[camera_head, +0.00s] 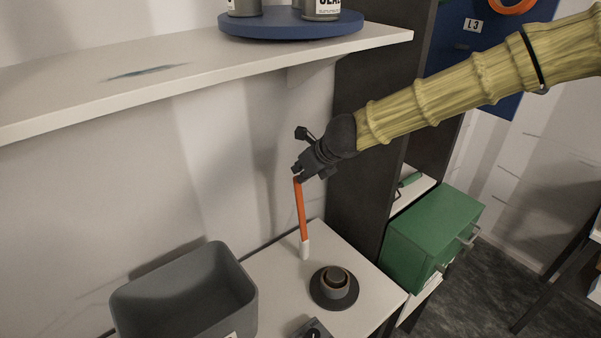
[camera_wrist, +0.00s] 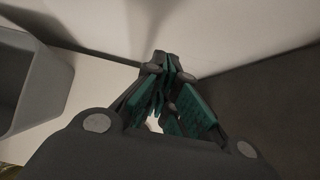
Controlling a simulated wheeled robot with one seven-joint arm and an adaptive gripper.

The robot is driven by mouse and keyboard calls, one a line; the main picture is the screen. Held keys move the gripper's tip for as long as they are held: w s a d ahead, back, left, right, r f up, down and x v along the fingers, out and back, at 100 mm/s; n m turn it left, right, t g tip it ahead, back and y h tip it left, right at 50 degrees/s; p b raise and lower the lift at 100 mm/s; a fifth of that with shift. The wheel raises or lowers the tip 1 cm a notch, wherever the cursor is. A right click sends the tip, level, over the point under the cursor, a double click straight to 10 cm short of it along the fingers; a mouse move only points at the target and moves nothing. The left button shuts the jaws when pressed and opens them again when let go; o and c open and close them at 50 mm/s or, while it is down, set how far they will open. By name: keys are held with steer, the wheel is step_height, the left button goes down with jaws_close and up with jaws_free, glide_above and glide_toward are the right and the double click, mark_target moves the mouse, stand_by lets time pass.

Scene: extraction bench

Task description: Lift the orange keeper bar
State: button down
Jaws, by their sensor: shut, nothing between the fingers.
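The orange keeper bar (camera_head: 301,208) stands nearly upright in the head view, with a white lower end (camera_head: 305,249) at the back of the bench top. My gripper (camera_head: 297,172) is at its upper end, and in this view the fingertips overlap or almost touch the bar's top. I cannot tell whether they touch. In the wrist view the fingers of my gripper (camera_wrist: 166,66) are closed together with nothing orange between them. The bar does not show in the wrist view.
A grey bin (camera_head: 247,285) stands left on the bench (camera_head: 277,277). A dark round dish with a cup (camera_head: 335,283) sits in front of the bar. A green box (camera_head: 433,236) is to the right. A white shelf (camera_head: 230,62) with a blue turntable (camera_head: 290,25) is above.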

steer(key=v, duration=1.1)
steer(key=shift+s+d+r, duration=0.2)
steer(key=shift+s+r, duration=0.05)
steer(key=shift+s, duration=0.05)
steer(key=shift+a, duration=0.1)
